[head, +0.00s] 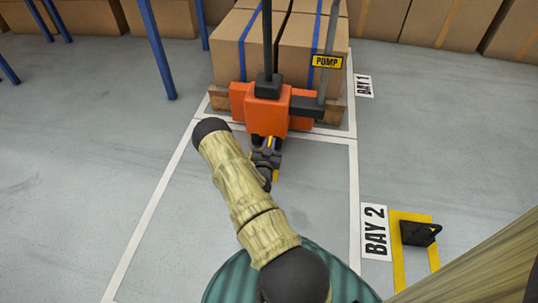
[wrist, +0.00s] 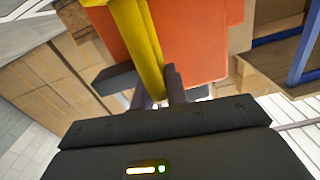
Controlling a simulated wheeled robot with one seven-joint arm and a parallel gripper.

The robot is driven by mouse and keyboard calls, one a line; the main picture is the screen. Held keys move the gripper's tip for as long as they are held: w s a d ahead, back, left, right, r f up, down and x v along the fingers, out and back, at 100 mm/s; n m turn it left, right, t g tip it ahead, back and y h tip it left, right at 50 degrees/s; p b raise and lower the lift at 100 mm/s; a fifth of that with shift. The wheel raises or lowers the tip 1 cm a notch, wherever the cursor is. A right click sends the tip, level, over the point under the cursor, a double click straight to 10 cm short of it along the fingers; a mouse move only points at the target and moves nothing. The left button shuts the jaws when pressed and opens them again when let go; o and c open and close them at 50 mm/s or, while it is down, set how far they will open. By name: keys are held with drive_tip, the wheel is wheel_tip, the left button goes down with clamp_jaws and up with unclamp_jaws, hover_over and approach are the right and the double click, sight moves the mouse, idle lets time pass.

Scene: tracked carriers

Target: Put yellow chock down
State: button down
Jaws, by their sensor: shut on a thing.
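My gripper (head: 267,153) is just in front of the orange pallet jack (head: 266,108) in the head view, above Bay 2. In the wrist view my gripper (wrist: 157,88) is shut on the yellow chock (wrist: 135,40), a long yellow piece standing out past the fingers. The orange body of the jack (wrist: 195,40) is close behind it. In the head view only small yellow bits of the chock (head: 275,175) show; my arm and gripper hide most of it. I cannot tell whether the chock touches the floor or the jack.
A black chock-like piece (head: 420,233) sits by a yellow floor outline (head: 398,262) right of the Bay 2 label (head: 375,232). Blue rack posts (head: 158,50) stand left. Bay 2's floor is clear.

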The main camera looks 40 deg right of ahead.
wheel_tip(320, 180, down, 4)
drive_tip(key=b, duration=0.2)
drive_tip(key=shift+r+b, duration=0.1)
drive_tip(key=shift+b, duration=0.3)
drive_tip(key=shift+r, duration=0.1)
drive_tip(key=c, duration=1.4)
unclamp_jaws()
